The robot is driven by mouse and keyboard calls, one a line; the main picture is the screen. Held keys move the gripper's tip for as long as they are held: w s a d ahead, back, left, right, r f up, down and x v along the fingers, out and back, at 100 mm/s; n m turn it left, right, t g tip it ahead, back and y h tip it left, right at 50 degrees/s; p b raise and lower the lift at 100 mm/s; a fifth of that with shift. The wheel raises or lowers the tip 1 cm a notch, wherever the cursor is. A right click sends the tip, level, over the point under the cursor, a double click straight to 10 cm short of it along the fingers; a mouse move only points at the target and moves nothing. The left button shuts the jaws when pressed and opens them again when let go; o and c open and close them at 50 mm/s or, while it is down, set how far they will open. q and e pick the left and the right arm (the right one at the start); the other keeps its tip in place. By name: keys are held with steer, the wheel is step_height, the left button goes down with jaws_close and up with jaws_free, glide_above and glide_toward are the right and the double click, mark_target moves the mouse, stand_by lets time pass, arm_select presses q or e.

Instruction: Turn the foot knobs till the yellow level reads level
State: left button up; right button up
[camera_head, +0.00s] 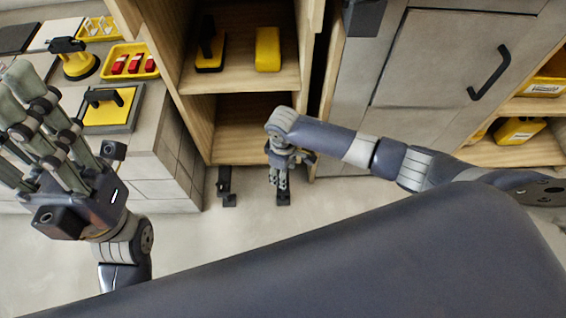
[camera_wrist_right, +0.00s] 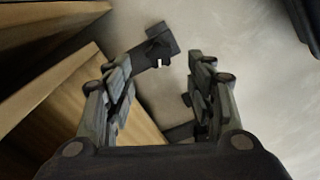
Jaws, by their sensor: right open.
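My right gripper (camera_head: 282,188) hangs low in front of the wooden shelf cabinet, pointing at the floor. In the right wrist view its two fingers (camera_wrist_right: 155,78) are apart. A dark bracket-like piece (camera_wrist_right: 157,46) shows beyond the fingertips; I cannot tell whether it is a foot knob or touches a finger. In the head view a small black upright piece (camera_head: 225,186) stands on the floor left of the right gripper. My left gripper (camera_head: 12,125) is raised at the left with its fingers spread and empty. I cannot make out a yellow level or its bubble for certain.
Yellow items (camera_head: 268,48) lie on the open cabinet shelf (camera_head: 240,82). A tiled counter (camera_head: 160,105) at the left holds a yellow tray (camera_head: 130,62) and a black-handled tool (camera_head: 108,98). A grey door (camera_head: 430,75) stands right. The floor (camera_head: 190,250) is mostly clear.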

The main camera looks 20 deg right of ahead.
step_height(320, 180, up, 5)
steer(key=shift+f, duration=0.1)
stand_by(0.6)
